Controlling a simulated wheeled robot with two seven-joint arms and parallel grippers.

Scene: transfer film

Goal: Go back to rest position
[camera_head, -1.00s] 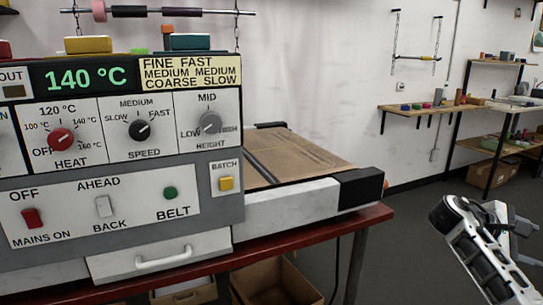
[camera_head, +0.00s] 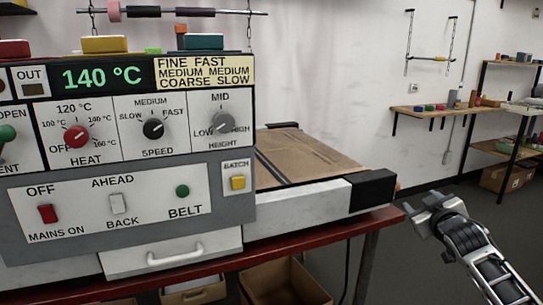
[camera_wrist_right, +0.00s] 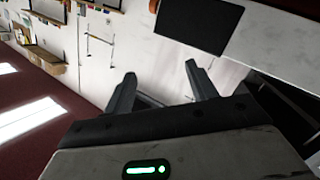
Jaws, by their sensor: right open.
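My right gripper (camera_head: 426,209) is at the right of the head view, in the air just right of the machine's black end block (camera_head: 372,190). In the right wrist view its two fingers (camera_wrist_right: 160,88) stand apart with nothing between them. The machine (camera_head: 130,240) fills the left of the head view. Its display reads 140 °C. The red heat knob (camera_head: 76,136), speed knob (camera_head: 153,128) and height knob (camera_head: 222,121) are on its panel, above a red mains switch (camera_head: 47,213) and a green belt button (camera_head: 182,191). My left gripper is not in view.
The machine stands on a red-edged table (camera_head: 375,220), with cardboard boxes (camera_head: 283,281) beneath it. A brown belt bed (camera_head: 305,155) extends behind the panel. Wall shelves (camera_head: 440,113) are at the back right. Open floor lies right of the table.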

